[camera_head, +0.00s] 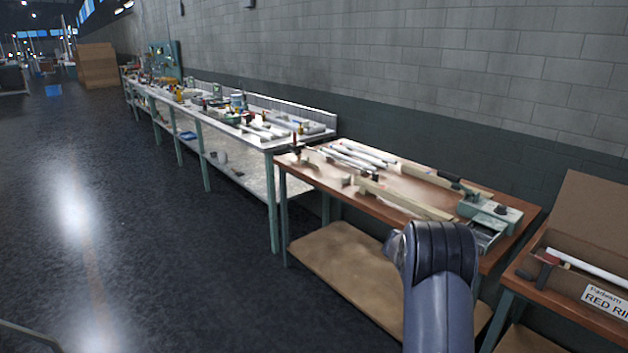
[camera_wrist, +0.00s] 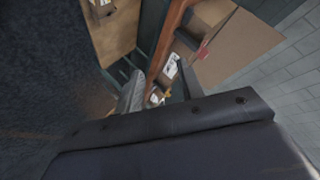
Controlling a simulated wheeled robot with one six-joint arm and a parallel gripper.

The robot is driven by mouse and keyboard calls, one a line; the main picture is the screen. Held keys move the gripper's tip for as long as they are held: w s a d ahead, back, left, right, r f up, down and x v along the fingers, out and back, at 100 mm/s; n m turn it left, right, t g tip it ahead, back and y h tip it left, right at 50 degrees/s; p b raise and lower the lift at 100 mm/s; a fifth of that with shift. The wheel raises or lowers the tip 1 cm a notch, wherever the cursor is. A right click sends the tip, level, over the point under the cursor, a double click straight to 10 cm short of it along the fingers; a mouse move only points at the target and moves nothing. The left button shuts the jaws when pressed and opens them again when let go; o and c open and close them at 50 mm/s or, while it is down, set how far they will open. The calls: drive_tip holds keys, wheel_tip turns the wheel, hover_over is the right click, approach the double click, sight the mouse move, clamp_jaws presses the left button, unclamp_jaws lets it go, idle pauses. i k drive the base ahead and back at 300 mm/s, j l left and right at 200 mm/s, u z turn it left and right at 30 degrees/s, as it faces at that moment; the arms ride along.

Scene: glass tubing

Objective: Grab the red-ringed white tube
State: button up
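A white tube (camera_head: 595,271) lies in an open cardboard box (camera_head: 562,283) at the right edge of the head view, with red near its left end. The box label partly reads "RED RI". Several white tubes (camera_head: 362,154) lie on the brown table to the left; I cannot make out red rings on them. In the wrist view my gripper (camera_wrist: 158,84) has its two fingers apart, with nothing seen held between them. A small red patch (camera_wrist: 203,50) shows at a cardboard box (camera_wrist: 240,45) beyond the right finger. In the head view my gripper is hidden.
The brown table (camera_head: 300,172) also holds wooden strips and a grey-green device (camera_head: 490,212). A long cluttered workbench (camera_head: 245,135) runs along the wall (camera_head: 450,60). The dark floor (camera_head: 120,220) on the left is clear.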

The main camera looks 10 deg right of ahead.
sight(391, 161)
drive_tip(key=z, duration=0.65)
drive_tip(key=j+z, duration=0.1)
drive_tip(key=z, duration=0.55)
drive_tip(key=i+j+z, duration=0.1)
drive_tip(key=z, duration=0.5)
drive_tip(key=j+z, duration=0.1)
drive_tip(key=z, duration=1.2)
drive_tip(key=j+z, duration=0.1)
drive_tip(key=z, duration=0.55)
drive_tip(key=k+z, duration=0.1)
drive_tip(key=z, duration=1.15)
drive_tip(key=k+j+z, duration=0.2)
drive_tip(key=k+z, duration=0.2)
drive_tip(key=k, duration=0.9)
drive_tip(key=k+j+u, duration=0.1)
drive_tip(key=k, duration=0.85)
drive_tip(key=k+j, duration=0.15)
drive_tip(key=k, duration=0.75)
drive_tip(key=k+l+z, duration=0.1)
drive_tip(key=k+l, duration=0.15)
drive_tip(key=k, duration=0.3)
drive_tip(key=k+l+z, duration=0.1)
drive_tip(key=k+l, duration=0.15)
drive_tip(key=k, duration=0.25)
drive_tip(key=k+z, duration=0.3)
drive_tip(key=z, duration=0.15)
drive_tip(key=k+l+z, duration=0.1)
drive_tip(key=k+z, duration=0.15)
drive_tip(key=z, duration=0.15)
